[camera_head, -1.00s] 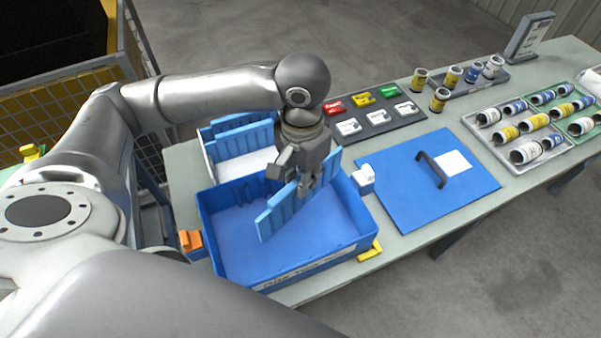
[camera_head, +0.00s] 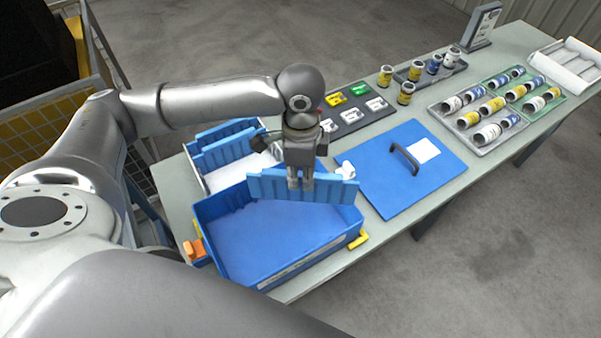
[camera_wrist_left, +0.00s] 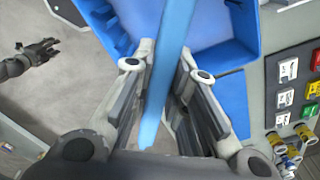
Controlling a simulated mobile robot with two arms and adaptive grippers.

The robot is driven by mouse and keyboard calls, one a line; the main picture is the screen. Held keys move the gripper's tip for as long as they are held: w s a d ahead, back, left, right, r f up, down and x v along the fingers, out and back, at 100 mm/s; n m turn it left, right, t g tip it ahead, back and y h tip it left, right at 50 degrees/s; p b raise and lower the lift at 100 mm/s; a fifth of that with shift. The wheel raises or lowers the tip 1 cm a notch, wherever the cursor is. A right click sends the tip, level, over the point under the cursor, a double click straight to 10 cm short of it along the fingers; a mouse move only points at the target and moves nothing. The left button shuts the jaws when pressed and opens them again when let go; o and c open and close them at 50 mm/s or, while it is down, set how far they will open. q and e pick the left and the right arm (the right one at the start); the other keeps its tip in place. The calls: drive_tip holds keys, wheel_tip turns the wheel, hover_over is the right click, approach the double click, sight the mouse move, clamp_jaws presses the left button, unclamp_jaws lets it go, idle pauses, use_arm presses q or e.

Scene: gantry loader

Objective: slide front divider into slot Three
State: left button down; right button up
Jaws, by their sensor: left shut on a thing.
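My left gripper (camera_head: 300,183) is shut on a ribbed blue divider (camera_head: 268,187) and holds it upright, crosswise, over the far part of the open blue box (camera_head: 285,270). In the left wrist view the divider (camera_wrist_left: 170,50) shows edge-on between the fingers of the left gripper (camera_wrist_left: 165,70), with the blue box (camera_wrist_left: 245,35) beyond it. The divider hides part of the box's far wall. I cannot make out the slots clearly. My right gripper (camera_wrist_left: 40,50) shows small and dark in the left wrist view, away from the box; its jaw state is unclear.
A white bin (camera_head: 232,172) with more blue dividers (camera_head: 225,145) stands behind the box. A blue lid (camera_head: 385,185) with a dark handle lies to the right. Orange (camera_head: 192,249) and yellow (camera_head: 358,240) clips sit beside the box. Trays of small cans (camera_head: 485,115) stand farther right.

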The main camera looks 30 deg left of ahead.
use_arm(q)
drive_tip(key=f+m, duration=0.1)
drive_tip(key=m, duration=0.2)
drive_tip(key=w+a+f+m, duration=0.1)
drive_tip(key=m, duration=0.3)
drive_tip(key=w+f+m, duration=0.1)
drive_tip(key=m, duration=0.2)
drive_tip(key=shift+w+a+f+m+b, duration=0.2)
drive_tip(key=shift+a+f+m+b, duration=0.1)
drive_tip(key=shift+f+m+b, duration=0.1)
idle(0.5)
drive_tip(key=shift+r+p, duration=0.15)
drive_tip(key=shift+p, duration=0.3)
idle(0.4)
drive_tip(key=shift+p, duration=1.25)
idle(1.2)
drive_tip(key=shift+f, duration=0.25)
wheel_tip(320, 180, down, 12)
drive_tip(key=b, duration=0.4)
drive_tip(key=shift+b, duration=0.4)
idle(2.4)
